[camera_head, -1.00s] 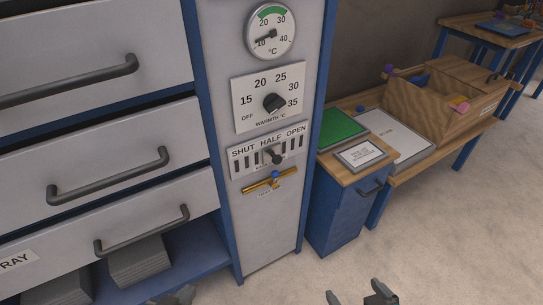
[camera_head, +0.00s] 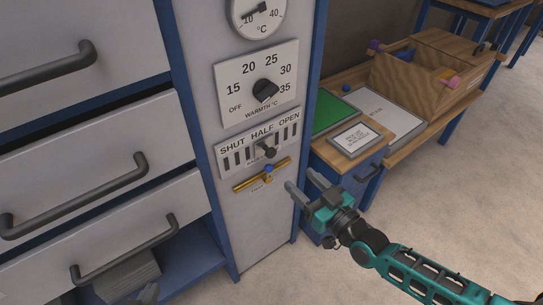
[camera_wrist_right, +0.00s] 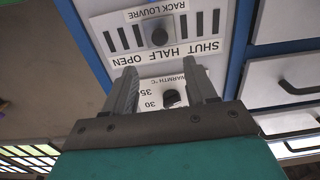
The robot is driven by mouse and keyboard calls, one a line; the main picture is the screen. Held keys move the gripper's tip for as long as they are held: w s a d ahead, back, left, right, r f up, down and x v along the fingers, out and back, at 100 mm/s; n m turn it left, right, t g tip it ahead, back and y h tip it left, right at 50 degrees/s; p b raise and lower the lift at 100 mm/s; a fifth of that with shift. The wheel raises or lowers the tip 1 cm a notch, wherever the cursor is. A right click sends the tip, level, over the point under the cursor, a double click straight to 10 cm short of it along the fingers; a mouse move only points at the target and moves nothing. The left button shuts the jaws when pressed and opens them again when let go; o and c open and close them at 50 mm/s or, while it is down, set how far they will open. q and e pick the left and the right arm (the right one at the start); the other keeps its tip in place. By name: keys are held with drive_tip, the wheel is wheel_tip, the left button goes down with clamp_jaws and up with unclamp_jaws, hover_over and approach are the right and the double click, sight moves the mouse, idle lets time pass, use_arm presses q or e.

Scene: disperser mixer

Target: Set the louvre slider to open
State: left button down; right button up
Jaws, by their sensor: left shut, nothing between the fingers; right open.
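The louvre slider's dark knob (camera_head: 267,151) stands on a white plate (camera_head: 226,171) marked SHUT, HALF and OPEN, on the grey panel. The knob is in the middle, below the HALF label. The knob (camera_wrist_right: 159,36) also shows upside down in the right wrist view, beyond the fingers. My right gripper (camera_head: 300,181) is open and empty, below and to the right of the plate in the head view, apart from the knob. Its two fingers (camera_wrist_right: 163,78) point at the panel.
Above the slider are the warmth dial (camera_head: 266,90) and a round thermometer (camera_head: 257,12). A brass valve with a blue knob (camera_head: 268,168) sits just below it. Drawers with bar handles (camera_head: 90,200) are on the left. A blue cabinet (camera_head: 345,180) and bench stand right.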

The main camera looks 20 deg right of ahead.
sight(273, 154)
drive_tip(key=b+x, duration=0.1)
drive_tip(key=x, duration=0.9)
drive_tip(key=shift+w+a+f, duration=0.1)
drive_tip(key=shift+w, duration=0.1)
drive_tip(key=shift+c, duration=0.3)
clamp_jaws()
